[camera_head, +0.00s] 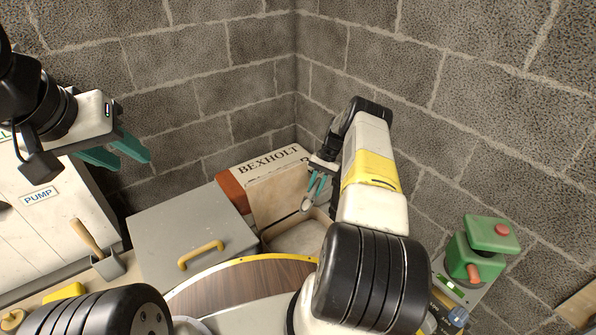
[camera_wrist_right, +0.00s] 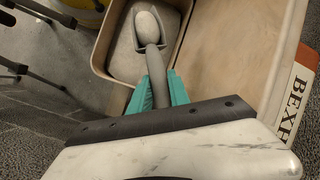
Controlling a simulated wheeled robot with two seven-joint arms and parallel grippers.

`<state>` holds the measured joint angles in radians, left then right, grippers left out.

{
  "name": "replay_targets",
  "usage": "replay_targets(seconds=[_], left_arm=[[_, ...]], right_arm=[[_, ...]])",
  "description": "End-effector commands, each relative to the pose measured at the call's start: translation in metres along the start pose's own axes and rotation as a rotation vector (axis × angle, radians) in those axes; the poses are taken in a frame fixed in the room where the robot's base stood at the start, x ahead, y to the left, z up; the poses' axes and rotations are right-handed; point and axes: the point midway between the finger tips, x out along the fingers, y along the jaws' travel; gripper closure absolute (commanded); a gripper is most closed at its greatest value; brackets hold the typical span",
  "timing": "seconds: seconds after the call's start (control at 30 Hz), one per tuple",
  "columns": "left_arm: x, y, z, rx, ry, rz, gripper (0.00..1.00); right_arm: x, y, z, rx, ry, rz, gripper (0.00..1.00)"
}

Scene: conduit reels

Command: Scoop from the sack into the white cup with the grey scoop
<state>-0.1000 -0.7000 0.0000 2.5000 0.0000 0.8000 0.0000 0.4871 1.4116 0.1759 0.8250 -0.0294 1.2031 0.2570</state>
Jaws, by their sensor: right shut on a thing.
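My right gripper (camera_head: 317,184) is shut on the grey scoop (camera_head: 306,203), bowl downward in the head view. In the right wrist view the gripper (camera_wrist_right: 158,92) pinches the scoop's handle, and the scoop (camera_wrist_right: 154,62) has a rounded pale grey load in its bowl. My left gripper (camera_head: 133,162) is open and empty at the upper left.
A grey lidded box (camera_head: 180,225) with a yellow handle stands left of the sack. A wooden-handled scoop (camera_head: 103,262) is further left, by a white PUMP cabinet (camera_head: 45,215). A round brown board (camera_head: 230,288) is in front. A green device (camera_head: 475,250) stands right. Block walls close the back.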

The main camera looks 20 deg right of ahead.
Motion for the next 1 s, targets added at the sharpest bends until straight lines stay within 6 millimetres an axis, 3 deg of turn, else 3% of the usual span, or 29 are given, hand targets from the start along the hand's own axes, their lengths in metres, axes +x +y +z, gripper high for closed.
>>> replay_targets(seconds=[0.17,0.27,0.53,0.8,1.0], left_arm=[[0.000,0.000,0.000,0.000,0.000,0.000,0.64],[0.000,0.000,0.000,0.000,0.000,0.000,0.64],[0.000,0.000,0.000,0.000,0.000,0.000,0.64],[0.000,0.000,0.000,0.000,0.000,0.000,0.64],[0.000,0.000,0.000,0.000,0.000,0.000,0.64]], right_arm=[[-0.014,-0.015,0.017,-0.049,-0.006,0.017,1.00],[-0.030,-0.032,0.042,-0.109,-0.019,0.040,1.00],[-0.073,-0.068,0.141,-0.313,-0.062,0.129,1.00],[-0.099,-0.074,0.238,-0.481,-0.101,0.212,1.00],[-0.105,-0.069,0.273,-0.540,-0.116,0.242,1.00]])
